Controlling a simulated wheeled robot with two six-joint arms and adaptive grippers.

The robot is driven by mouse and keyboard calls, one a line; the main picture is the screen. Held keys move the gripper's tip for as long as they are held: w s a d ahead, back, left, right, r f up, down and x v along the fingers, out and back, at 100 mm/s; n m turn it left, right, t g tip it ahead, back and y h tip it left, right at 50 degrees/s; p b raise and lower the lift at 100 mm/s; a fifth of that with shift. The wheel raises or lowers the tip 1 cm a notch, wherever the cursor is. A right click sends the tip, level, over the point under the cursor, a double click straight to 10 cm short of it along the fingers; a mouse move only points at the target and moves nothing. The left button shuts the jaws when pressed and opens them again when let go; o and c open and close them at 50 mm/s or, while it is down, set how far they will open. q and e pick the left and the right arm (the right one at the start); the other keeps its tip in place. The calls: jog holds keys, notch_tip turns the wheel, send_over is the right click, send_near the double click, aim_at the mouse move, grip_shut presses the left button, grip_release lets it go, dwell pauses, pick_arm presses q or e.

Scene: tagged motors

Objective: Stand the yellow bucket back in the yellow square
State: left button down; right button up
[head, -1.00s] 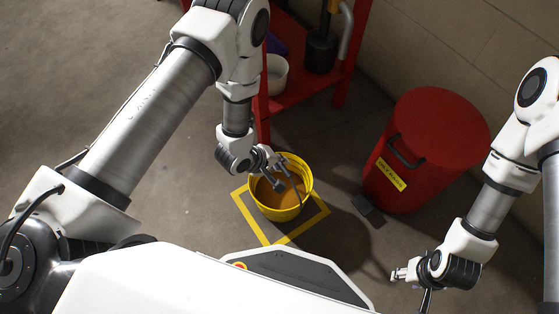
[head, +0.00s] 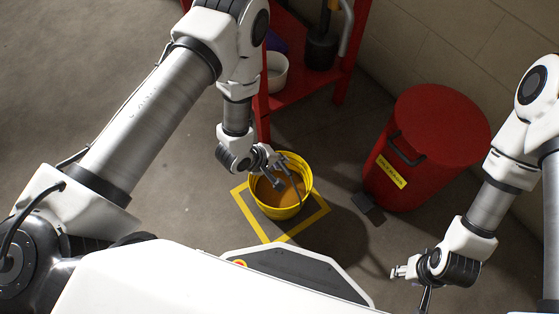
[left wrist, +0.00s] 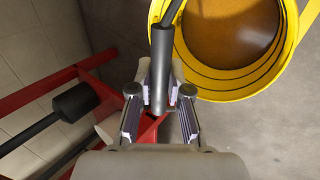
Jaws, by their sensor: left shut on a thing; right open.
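The yellow bucket (head: 281,211) is upright at the yellow square (head: 241,207) marked on the floor, over its middle and back part in the head view. It holds a brown content (head: 274,190). I cannot tell whether its base touches the floor. My left gripper (head: 277,172) is at the bucket's top, shut on the dark grip of its handle. In the left wrist view the grip (left wrist: 160,68) stands between the fingers, and the bucket (left wrist: 285,75) is beyond it. My right gripper (head: 399,273) is open and empty, low at the right, away from the bucket.
A red lidded bin (head: 425,160) with a pedal (head: 369,207) stands right of the square. A red shelf (head: 305,90) stands behind the bucket, holding a white pot (head: 276,75) and a dark tool (head: 321,50). Floor to the left is clear.

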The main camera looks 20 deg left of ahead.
pick_arm(q)
jog(key=shift+w+r, duration=0.1)
jog(key=shift+r, duration=0.05)
jog(key=c, duration=1)
grip_release()
jog(key=shift+c, duration=0.2)
jog(key=v, duration=1.2)
